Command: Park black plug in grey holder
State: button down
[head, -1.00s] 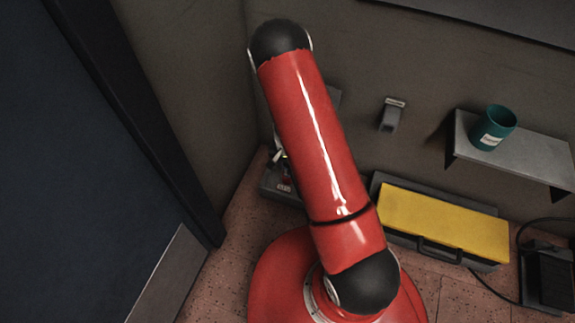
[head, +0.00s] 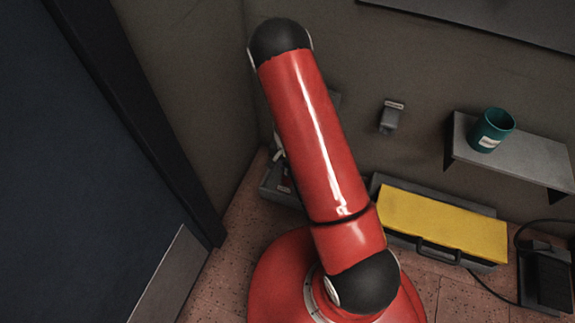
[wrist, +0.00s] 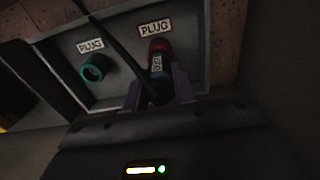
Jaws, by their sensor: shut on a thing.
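My gripper (wrist: 158,84) is shut on the black plug (wrist: 157,68), which carries a pale label, in the wrist view. The plug's far end meets a red round socket (wrist: 159,46) under a PLUG sign; I cannot tell how deep it sits. A black cable (wrist: 112,43) runs from the plug to the upper left. A small grey holder (head: 390,120) with a pale label is on the back wall in the head view, right of my arm. My red arm hides the gripper and plug there.
A teal socket (wrist: 95,69) with its own PLUG sign sits left of the red one. A wall shelf (head: 520,157) bears a teal mug (head: 492,130). A yellow-topped case (head: 440,223) lies below, beside a black pedal (head: 548,278). A dark door (head: 70,180) stands at left.

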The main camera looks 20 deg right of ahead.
jog(key=shift+r+p, duration=1.3)
jog(key=shift+r, duration=0.7)
